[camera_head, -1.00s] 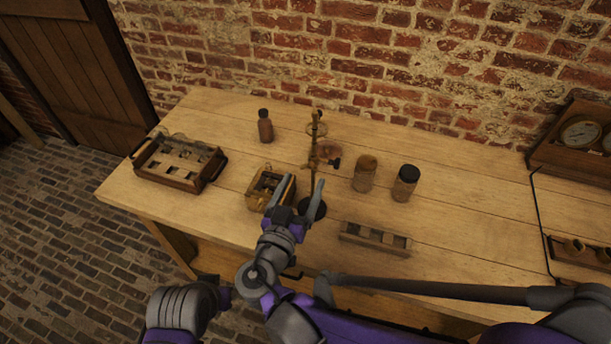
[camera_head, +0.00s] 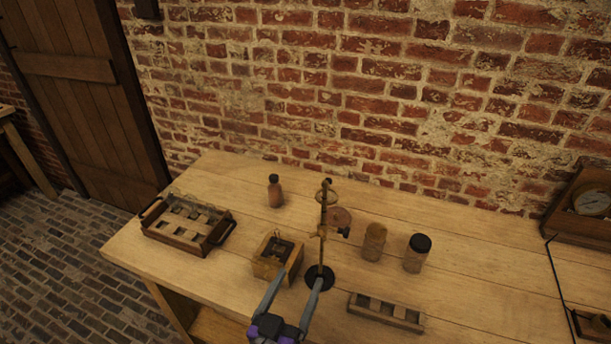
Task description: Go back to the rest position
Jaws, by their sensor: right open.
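My right gripper (camera_head: 293,302) is open and empty at the bottom middle of the head view. Its two grey fingers point up the picture, in front of the small wooden box (camera_head: 268,262) and the dark round base of the brass stand (camera_head: 323,235). I cannot tell whether a finger touches either one. The wooden table (camera_head: 460,262) carries these things. My left gripper is not in view.
A wooden tray (camera_head: 160,238) with handles stands at the table's left. A dark-capped bottle (camera_head: 275,192) stands behind the box. A cork-topped jar (camera_head: 374,243) and a black-lidded jar (camera_head: 415,255) stand right of the stand. A slotted wooden rack (camera_head: 386,313) lies in front. A gauge case (camera_head: 590,207) is far right.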

